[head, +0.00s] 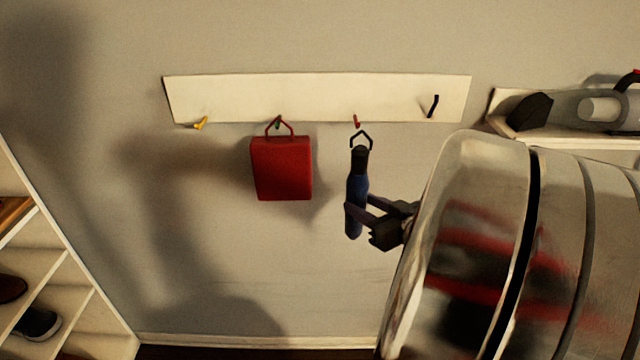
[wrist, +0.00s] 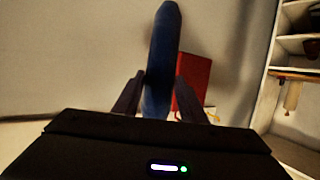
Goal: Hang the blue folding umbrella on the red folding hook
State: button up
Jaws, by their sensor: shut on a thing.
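The blue folding umbrella (head: 356,190) hangs upright in my gripper (head: 357,212), which is shut on its lower part. A dark loop (head: 361,140) tops its black handle. The red folding hook (head: 356,121) is on the white wall board, just above and slightly left of the loop. In the head view the loop's top appears a little below the hook; I cannot tell whether they touch. In the wrist view the umbrella (wrist: 162,60) stands between my fingers (wrist: 152,95); its loop and the red hook are not seen there.
The white board (head: 250,95) also carries a yellow hook (head: 201,122), a green hook (head: 277,123) holding a red bag (head: 282,168), and a black hook (head: 433,105). A shelf with grey and black items (head: 590,107) is at right. A shoe rack (head: 60,270) stands at lower left.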

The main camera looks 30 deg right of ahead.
jog(key=shift+w+d, duration=0.1)
jog(key=shift+w, duration=0.05)
jog(key=w+d+f, duration=0.1)
jog(key=w+d, duration=0.5)
jog(key=w, duration=0.3)
jog(key=shift+f, duration=0.4)
dwell(1.5)
dwell(0.5)
jog(key=o, duration=1.3)
jog(key=shift+o, duration=0.2)
jog(key=shift+f, duration=0.1)
jog(key=d+v, duration=0.1)
jog(key=v, duration=1.2)
jog(key=shift+s+a, duration=0.4)
jog(key=shift+a, duration=0.05)
